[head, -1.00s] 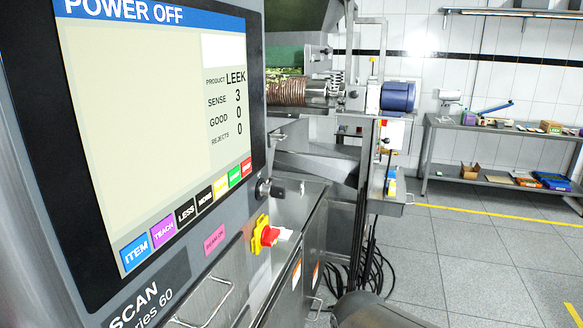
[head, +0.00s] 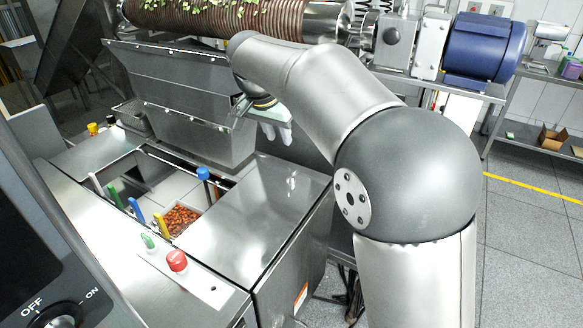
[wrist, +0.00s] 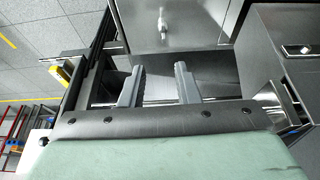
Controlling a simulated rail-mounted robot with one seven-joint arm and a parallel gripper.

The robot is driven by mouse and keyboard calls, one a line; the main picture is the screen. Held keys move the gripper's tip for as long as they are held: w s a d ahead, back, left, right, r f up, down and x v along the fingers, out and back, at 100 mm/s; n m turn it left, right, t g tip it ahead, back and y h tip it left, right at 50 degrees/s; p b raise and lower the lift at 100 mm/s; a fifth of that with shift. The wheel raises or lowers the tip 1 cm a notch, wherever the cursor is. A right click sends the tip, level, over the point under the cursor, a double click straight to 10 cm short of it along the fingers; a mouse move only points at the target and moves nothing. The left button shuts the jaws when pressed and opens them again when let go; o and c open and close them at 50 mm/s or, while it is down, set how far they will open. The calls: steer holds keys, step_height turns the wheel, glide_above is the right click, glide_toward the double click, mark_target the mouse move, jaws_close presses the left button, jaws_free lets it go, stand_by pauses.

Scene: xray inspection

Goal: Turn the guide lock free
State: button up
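My gripper (wrist: 158,86) is open in the wrist view, its two grey fingers apart with nothing between them. In the head view my gripper (head: 277,132) hangs fingers down above the steel machine, partly behind my arm. No part is labelled as the guide lock, so I cannot tell for sure which it is. A small bright fitting (head: 291,184) stands on the steel top panel below my gripper. A similar silver fitting (wrist: 163,20) shows in the wrist view beyond the fingertips, apart from them. Its turn position is too small to read.
An open well holds coloured handles and a bin of reddish-brown pieces (head: 181,219). A blue-topped post (head: 203,174) stands beside it. A red button (head: 177,261) is in front. A steel hopper (head: 190,130) and a ribbed roller (head: 220,18) lie behind. Floor is clear at right.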

mark_target(292, 173)
steer(key=x, duration=0.5)
steer(key=p+x, duration=0.1)
steer(key=x, duration=0.5)
steer(key=w+x, duration=0.1)
steer(key=x, duration=0.5)
steer(key=shift+a, duration=0.15)
jaws_close()
